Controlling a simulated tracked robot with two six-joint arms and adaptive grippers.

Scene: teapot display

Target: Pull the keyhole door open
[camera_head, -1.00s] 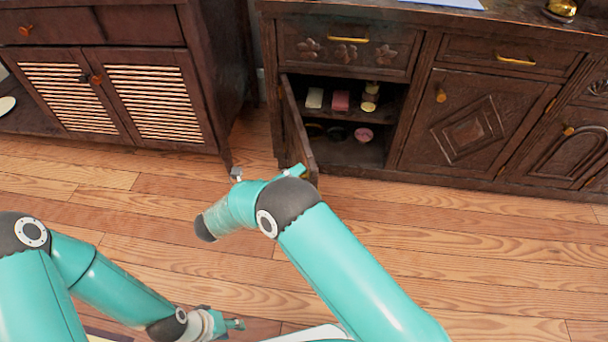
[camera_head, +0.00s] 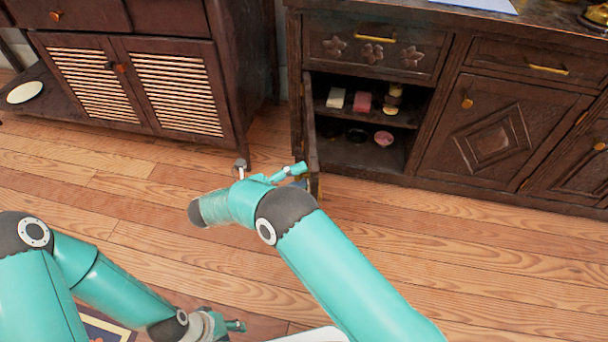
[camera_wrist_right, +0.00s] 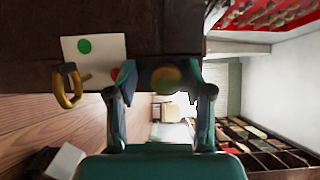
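The cabinet door (camera_head: 310,130) at the left of the dark wooden cabinet stands open, seen nearly edge-on, with its lower end behind my right gripper. Shelves with small items show beside it. My right gripper (camera_head: 268,168) is at the door's lower left side in the head view. In the right wrist view, its two fingers (camera_wrist_right: 162,95) are spread, with a round brass knob (camera_wrist_right: 167,79) on a dark surface between or beyond them. I cannot tell whether they touch it. My left gripper (camera_head: 230,325) is low in the head view, away from the cabinet; its opening is unclear.
A slatted cabinet (camera_head: 130,85) stands left of the open door, with bare wooden floor (camera_head: 120,190) in front. A second door with a diamond carving (camera_head: 495,135) is shut. A yellow ring handle (camera_wrist_right: 68,86) shows in the right wrist view.

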